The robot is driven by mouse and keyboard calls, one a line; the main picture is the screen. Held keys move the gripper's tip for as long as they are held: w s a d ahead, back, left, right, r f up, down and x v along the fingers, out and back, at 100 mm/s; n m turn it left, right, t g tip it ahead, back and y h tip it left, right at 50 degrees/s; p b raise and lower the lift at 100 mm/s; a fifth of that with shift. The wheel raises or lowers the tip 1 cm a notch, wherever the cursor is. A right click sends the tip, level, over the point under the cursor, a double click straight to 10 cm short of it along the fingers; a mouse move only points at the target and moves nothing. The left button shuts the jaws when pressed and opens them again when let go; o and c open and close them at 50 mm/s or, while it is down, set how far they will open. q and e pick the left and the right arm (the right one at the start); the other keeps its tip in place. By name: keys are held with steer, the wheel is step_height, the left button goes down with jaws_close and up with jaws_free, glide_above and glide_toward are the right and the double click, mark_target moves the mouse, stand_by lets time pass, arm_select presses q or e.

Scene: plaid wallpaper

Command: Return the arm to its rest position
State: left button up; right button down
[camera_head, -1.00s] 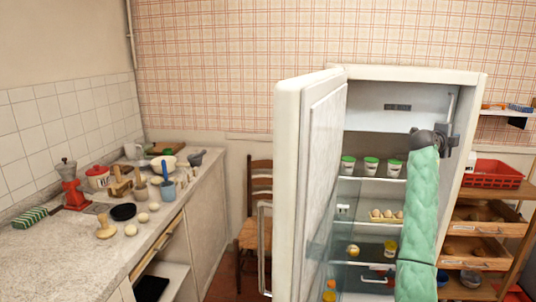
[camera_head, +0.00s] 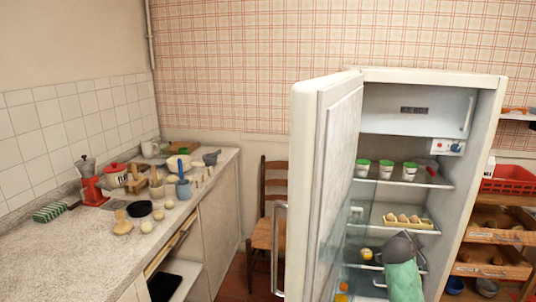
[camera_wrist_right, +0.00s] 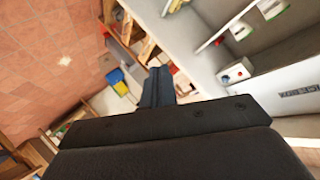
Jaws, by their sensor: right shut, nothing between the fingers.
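My right arm, in a green padded sleeve (camera_head: 403,280), shows low in front of the open fridge in the head view. Its grey wrist end (camera_head: 398,248) is at the height of the lower shelves, below the egg tray. The fingers are not clear in the head view. In the right wrist view my right gripper (camera_wrist_right: 158,85) is shut and empty, its dark fingers together, with the fridge interior beyond on the right. My left gripper is not in view.
The fridge door (camera_head: 318,190) stands open on the left of the fridge. White tubs with green lids (camera_head: 387,169) and an egg tray (camera_head: 402,220) are on its shelves. A wooden chair (camera_head: 268,235), a cluttered counter (camera_head: 70,255) and wooden crates (camera_head: 497,255) stand nearby.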

steer(key=s+a+f+n+g+y, duration=0.1)
steer(key=s+a+f+n+y, duration=0.3)
steer(key=s+a+f, duration=0.6)
steer(key=s+a+f+n+g+y, duration=0.1)
steer(key=s+a+f+n+y, duration=0.1)
steer(key=s+a+f+n, duration=0.65)
steer(key=s+a+f+n+g+y, duration=0.1)
steer(key=s+a, duration=0.4)
steer(key=s, duration=0.5)
steer(key=s+a+f+n+g+y, duration=0.1)
steer(key=s+a, duration=0.4)
steer(key=s, duration=0.6)
steer(key=s+a+f+n+g+y, duration=0.2)
steer(key=s+a+n+y, duration=0.1)
steer(key=s, duration=0.7)
steer(key=shift+s+a+n+g, duration=0.35)
steer(key=shift+a+n, duration=0.2)
steer(key=shift+a, duration=0.35)
steer(key=shift+w+f, duration=0.1)
